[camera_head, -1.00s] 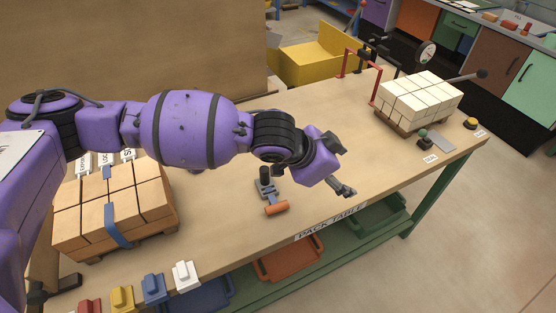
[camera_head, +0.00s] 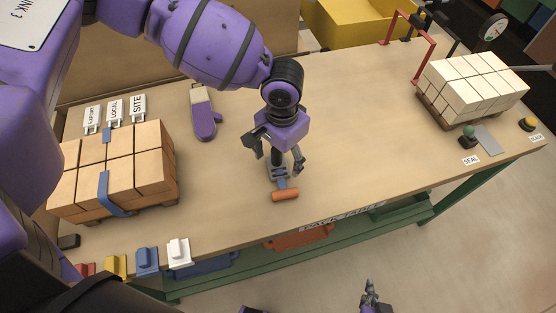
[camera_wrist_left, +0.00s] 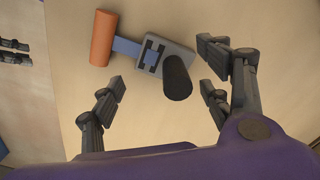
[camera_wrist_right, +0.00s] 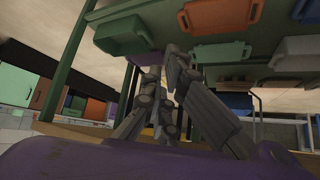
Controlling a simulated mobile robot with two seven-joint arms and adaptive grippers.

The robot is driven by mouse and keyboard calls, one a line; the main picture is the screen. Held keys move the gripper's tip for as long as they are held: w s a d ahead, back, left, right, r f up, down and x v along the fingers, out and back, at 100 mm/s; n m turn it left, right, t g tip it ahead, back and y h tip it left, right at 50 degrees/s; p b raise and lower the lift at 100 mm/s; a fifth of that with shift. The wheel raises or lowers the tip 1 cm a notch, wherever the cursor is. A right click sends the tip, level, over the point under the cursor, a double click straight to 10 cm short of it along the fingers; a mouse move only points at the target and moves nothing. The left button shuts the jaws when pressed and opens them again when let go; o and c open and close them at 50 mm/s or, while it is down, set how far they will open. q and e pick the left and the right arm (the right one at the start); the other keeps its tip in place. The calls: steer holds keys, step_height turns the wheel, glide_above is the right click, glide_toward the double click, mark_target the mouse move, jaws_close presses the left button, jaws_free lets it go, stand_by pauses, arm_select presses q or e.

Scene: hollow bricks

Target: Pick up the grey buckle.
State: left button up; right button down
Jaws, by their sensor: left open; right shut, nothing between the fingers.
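A grey slotted piece, apparently the grey buckle (camera_wrist_left: 168,58), lies on the table with a blue strap or bar (camera_wrist_left: 127,46) running from it to an orange cylinder (camera_wrist_left: 102,38). A black cylindrical knob (camera_wrist_left: 177,77) stands on it. In the head view the buckle (camera_head: 279,172) is partly hidden by my left gripper (camera_head: 281,156). That gripper is open and empty, pointing down above the buckle. In the left wrist view its fingers (camera_wrist_left: 160,78) are spread on either side. My right gripper (camera_head: 371,293) is shut and empty, low in front of the table; its fingers show in its wrist view (camera_wrist_right: 165,75).
A strapped stack of tan boxes (camera_head: 148,165) stands at the left, white blocks (camera_head: 470,82) at the back right. A purple tool (camera_head: 204,118) lies behind the buckle. Coloured pieces, including a white one (camera_head: 179,252), line the front left edge. The table right of the buckle is clear.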

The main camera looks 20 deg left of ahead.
mark_target(277, 167)
arm_select(q)
step_height(277, 167, down, 3)
steer(key=shift+r, duration=0.15)
steer(key=shift+w, duration=0.1)
steer(key=c, duration=1.3)
arm_select(e)
steer(key=shift+w+r, duration=0.15)
steer(key=shift+w, duration=0.15)
arm_select(q)
steer(key=shift+o, duration=0.2)
